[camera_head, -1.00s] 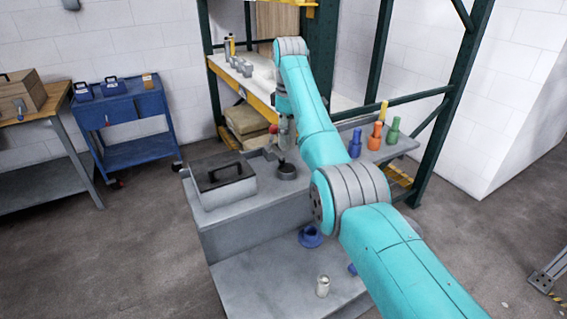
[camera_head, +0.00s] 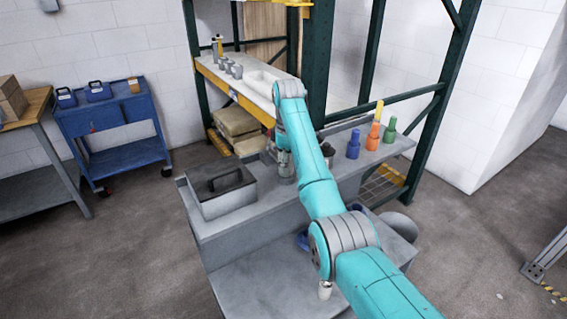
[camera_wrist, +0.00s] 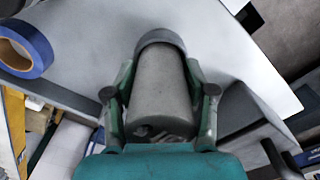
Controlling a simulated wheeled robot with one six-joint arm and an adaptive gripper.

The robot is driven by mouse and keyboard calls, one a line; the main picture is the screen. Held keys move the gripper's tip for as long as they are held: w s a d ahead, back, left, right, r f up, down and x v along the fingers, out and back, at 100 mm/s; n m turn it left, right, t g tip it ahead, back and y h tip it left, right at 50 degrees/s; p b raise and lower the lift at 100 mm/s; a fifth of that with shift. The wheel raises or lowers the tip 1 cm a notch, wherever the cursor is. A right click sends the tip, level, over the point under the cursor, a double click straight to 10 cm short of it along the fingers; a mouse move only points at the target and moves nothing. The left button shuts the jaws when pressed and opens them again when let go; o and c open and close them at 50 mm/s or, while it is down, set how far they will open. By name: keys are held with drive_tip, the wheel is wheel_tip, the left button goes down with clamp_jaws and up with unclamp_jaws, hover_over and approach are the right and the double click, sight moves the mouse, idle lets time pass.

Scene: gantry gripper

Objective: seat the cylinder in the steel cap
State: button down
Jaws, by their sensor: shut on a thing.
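My gripper (camera_wrist: 160,102) is shut on a grey cylinder (camera_wrist: 160,85), with one finger on each side of it. In the wrist view the cylinder's far end meets a dark grey round rim, the steel cap (camera_wrist: 160,37). I cannot tell how deep the end sits in the cap or whether it only overlaps it in view. In the head view my gripper (camera_head: 284,158) is over the grey bench, close above the spot of the cap. The arm and gripper partly hide both there.
A grey toolbox (camera_head: 222,190) stands left of my gripper on the bench. Blue (camera_head: 353,145), orange (camera_head: 374,135) and green (camera_head: 389,132) pieces stand to the right. A blue ring (camera_wrist: 22,48) shows in the wrist view. Green rack posts (camera_head: 318,60) rise behind.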

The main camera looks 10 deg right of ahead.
drive_tip(key=shift+c, duration=1.7)
unclamp_jaws()
